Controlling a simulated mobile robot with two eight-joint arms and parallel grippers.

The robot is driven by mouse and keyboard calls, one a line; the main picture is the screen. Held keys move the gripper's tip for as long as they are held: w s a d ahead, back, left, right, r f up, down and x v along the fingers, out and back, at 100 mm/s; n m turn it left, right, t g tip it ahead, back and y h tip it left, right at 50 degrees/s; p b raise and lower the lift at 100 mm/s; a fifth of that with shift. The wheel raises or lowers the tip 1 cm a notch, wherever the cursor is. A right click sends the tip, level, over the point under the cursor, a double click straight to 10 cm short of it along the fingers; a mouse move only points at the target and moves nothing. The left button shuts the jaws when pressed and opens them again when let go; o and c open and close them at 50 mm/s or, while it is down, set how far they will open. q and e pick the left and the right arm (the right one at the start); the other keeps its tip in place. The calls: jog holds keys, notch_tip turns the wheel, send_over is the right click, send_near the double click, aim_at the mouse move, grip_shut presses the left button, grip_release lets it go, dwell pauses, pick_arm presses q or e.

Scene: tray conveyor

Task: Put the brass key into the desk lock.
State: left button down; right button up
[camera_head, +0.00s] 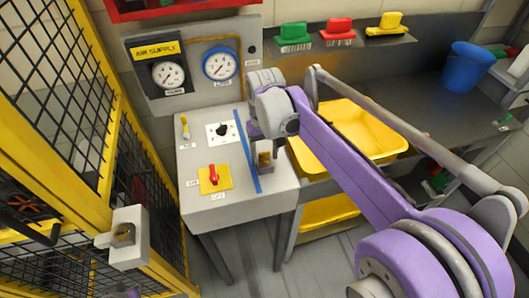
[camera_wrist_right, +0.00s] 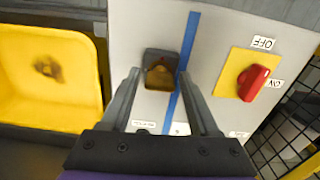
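A small dark box (camera_head: 264,158) stands on the right part of the grey desk top (camera_head: 200,205), beside the blue stripe. In the right wrist view the box (camera_wrist_right: 158,57) has a brass-coloured piece (camera_wrist_right: 160,77) in its opening; I cannot tell whether it is the key or part of a lock. My right gripper (camera_wrist_right: 160,90) is open, its fingers apart on either side of the box's near edge, with nothing clearly held. In the head view its fingers are largely hidden by the wrist. A small yellow piece (camera_head: 185,129) stands at the desk's back left. My left gripper is out of view.
A red switch (camera_head: 213,174) on a yellow plate and a black fitting (camera_head: 222,129) on a white plate share the desk. A yellow tray (camera_head: 375,116) is to the right. A yellow-framed cage (camera_head: 125,110) with a grey lock-like box (camera_head: 129,250) is at left.

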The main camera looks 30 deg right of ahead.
aim_at(264, 152)
jog(key=shift+o, duration=0.8)
notch_tip(264, 152, up, 11)
jog(key=shift+f+p, duration=0.1)
jog(key=shift+p, duration=0.25)
jog(key=s+a+f+n+t, duration=0.1)
jog(key=s+a+f+t, duration=0.1)
jog(key=s+f, duration=0.5)
jog(key=s+a+f+n+t, duration=0.1)
jog(key=s+a+f+t, duration=0.2)
jog(key=s+f, duration=0.4)
notch_tip(264, 152, down, 4)
jog(key=shift+s+a+r+t, duration=0.15)
jog(key=shift+s+a+t, duration=0.15)
jog(key=shift+a, duration=0.6)
